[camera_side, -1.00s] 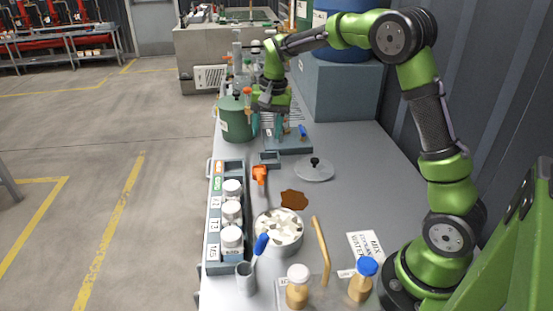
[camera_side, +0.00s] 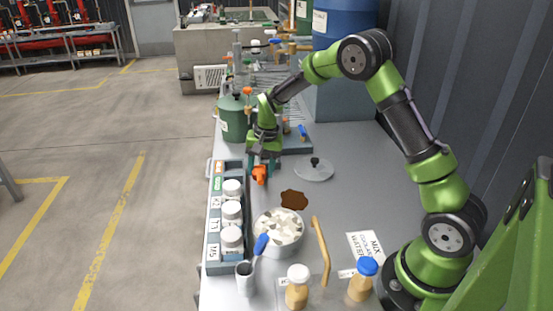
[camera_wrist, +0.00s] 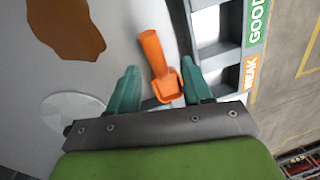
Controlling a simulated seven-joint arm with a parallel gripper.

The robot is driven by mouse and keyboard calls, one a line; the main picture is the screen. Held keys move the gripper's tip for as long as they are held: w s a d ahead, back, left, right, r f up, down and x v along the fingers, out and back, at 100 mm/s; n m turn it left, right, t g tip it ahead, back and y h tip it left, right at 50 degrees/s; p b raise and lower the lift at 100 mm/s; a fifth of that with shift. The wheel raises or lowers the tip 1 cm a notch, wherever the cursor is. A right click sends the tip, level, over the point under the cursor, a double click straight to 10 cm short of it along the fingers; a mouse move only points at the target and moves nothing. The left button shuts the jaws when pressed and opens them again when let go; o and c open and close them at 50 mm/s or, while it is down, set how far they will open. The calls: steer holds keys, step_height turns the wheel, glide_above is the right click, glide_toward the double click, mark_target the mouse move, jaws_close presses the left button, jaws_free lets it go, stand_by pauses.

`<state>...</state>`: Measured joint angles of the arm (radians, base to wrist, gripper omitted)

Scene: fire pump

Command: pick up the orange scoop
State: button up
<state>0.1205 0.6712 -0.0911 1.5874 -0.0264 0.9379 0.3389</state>
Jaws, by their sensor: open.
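The orange scoop (camera_side: 259,174) lies on the grey bench top, just right of the sample rack. In the wrist view the scoop (camera_wrist: 160,68) has its handle pointing away from my gripper and its square bowl near the jaws. My gripper (camera_side: 263,172) is above the scoop and points down. In the wrist view the open fingers (camera_wrist: 160,80) are on either side of the scoop. The right finger looks close to the bowl; whether it touches cannot be told. Nothing is held.
A rack (camera_side: 211,240) of white-capped jars runs along the bench's left edge. A brown spill (camera_side: 294,199), a bowl of white chunks (camera_side: 279,241) and a wooden stick (camera_side: 321,250) are nearer the camera. A clear lid (camera_side: 314,173) lies to the right, a green pot (camera_side: 232,122) behind.

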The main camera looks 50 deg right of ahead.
mark_target(260, 175)
steer(key=shift+w+f, duration=0.15)
steer(key=shift+f, duration=0.6)
steer(key=shift+w+f, duration=0.1)
steer(key=shift+f, duration=0.65)
steer(key=shift+c, duration=0.4)
jaws_close()
steer(key=shift+r, duration=0.2)
